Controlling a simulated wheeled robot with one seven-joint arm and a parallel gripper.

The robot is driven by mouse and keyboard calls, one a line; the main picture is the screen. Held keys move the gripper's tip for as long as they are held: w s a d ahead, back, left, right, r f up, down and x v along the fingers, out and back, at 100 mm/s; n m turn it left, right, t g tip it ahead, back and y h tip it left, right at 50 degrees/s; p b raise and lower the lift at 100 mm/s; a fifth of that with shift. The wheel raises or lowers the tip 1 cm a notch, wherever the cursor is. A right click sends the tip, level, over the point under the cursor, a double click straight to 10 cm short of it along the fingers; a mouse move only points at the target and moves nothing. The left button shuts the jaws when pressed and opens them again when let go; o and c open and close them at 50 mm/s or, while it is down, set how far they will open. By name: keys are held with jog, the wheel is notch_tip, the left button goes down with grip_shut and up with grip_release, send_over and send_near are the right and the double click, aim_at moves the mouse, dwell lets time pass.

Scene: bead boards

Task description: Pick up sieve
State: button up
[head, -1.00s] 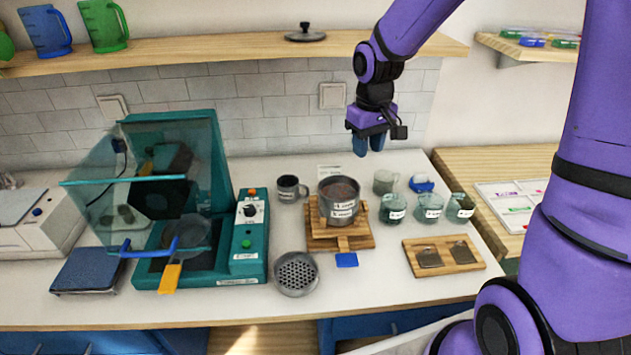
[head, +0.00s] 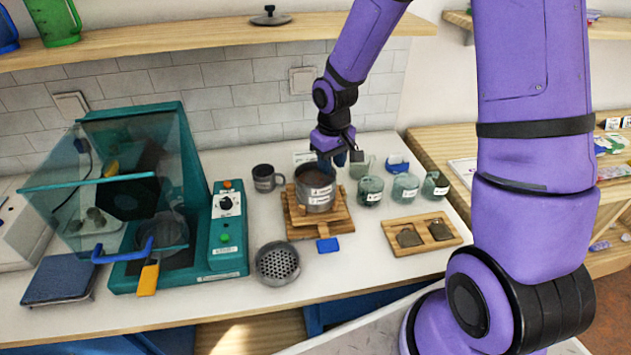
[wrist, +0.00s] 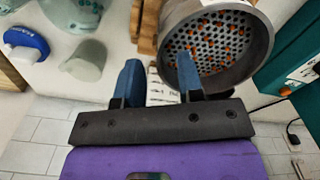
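A round grey metal vessel with a white label (head: 315,187) stands on a wooden stand (head: 290,230) in the head view. In the wrist view its floor is perforated and has orange beads on it, so it looks like a sieve (wrist: 268,45). My gripper (head: 331,164) is at its back right rim in the head view. In the wrist view my gripper (wrist: 158,60) is open; the right blue finger overlaps the sieve's rim and the left is outside it. I cannot tell whether either touches. A second perforated grey dish (head: 277,263) lies on the counter in front.
A teal machine with a clear hood (head: 215,260) stands left. Glass cups (head: 370,191) and a wooden board (head: 435,234) are to the right. A shelf (head: 200,50) runs above. The front counter is mostly clear.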

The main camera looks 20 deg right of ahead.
jog(key=shift+f, duration=0.8)
grip_shut()
jog(key=shift+r, duration=0.1)
